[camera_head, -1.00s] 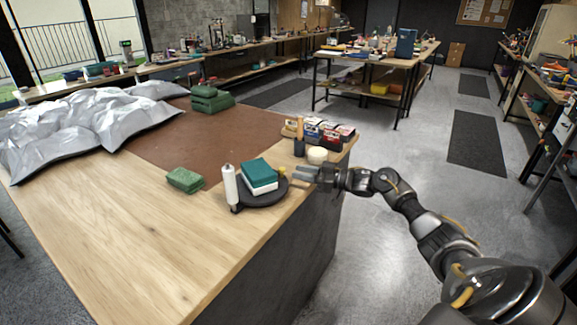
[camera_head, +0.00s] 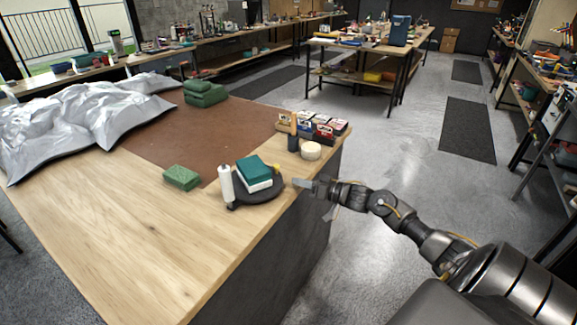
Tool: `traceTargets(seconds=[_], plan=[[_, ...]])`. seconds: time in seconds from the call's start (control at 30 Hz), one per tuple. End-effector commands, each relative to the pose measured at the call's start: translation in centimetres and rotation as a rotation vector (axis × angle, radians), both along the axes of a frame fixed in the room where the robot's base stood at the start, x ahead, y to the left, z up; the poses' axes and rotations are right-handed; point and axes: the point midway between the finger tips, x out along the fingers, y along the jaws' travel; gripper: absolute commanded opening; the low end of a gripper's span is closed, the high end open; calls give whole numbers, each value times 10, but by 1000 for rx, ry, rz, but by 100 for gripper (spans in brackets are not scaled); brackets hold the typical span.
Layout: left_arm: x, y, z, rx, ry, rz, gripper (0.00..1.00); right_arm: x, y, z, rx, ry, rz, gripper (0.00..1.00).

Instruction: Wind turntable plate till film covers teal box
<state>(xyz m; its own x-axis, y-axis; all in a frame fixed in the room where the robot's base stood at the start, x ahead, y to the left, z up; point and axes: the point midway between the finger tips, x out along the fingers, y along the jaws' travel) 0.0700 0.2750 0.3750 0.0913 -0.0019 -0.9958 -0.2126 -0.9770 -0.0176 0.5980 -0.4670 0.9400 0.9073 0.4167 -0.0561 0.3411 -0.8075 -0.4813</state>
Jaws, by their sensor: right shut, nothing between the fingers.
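The teal box (camera_head: 250,165) rests on a white layer (camera_head: 259,185) on the dark round turntable plate (camera_head: 268,193) near the table's right edge. The box's teal top and white lower side show bare in this view. A white upright film roll (camera_head: 226,184) stands at the plate's left side. A small yellow knob (camera_head: 276,170) sits at the plate's right rim. My right gripper (camera_head: 300,183) is shut and empty, just right of the plate; I cannot tell whether it touches the plate. My left gripper is out of view.
A green sponge block (camera_head: 181,178) lies left of the roll. A cream round piece (camera_head: 311,151) and several small boxes (camera_head: 318,127) stand behind my right gripper. Silver bags (camera_head: 80,120) and green blocks (camera_head: 204,93) lie farther back. The front-left wooden tabletop is clear.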

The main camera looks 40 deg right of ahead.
Motion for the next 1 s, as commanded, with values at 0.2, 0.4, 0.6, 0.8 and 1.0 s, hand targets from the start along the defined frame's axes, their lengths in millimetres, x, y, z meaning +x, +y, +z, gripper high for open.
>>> traceTargets(seconds=[0.2, 0.4, 0.6, 0.8, 1.0], plan=[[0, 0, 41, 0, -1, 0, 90, -45, 25, 17, 572, 189, -261, 0], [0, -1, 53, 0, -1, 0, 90, -78, 26, 28, 955, 248, -410, 0], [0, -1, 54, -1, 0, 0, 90, -86, 25, 29, 1053, 254, -442, 0], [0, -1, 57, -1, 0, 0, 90, -73, 25, 29, 1050, 252, -441, 0], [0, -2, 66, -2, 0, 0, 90, -36, 25, 29, 1048, 251, -440, 0]])
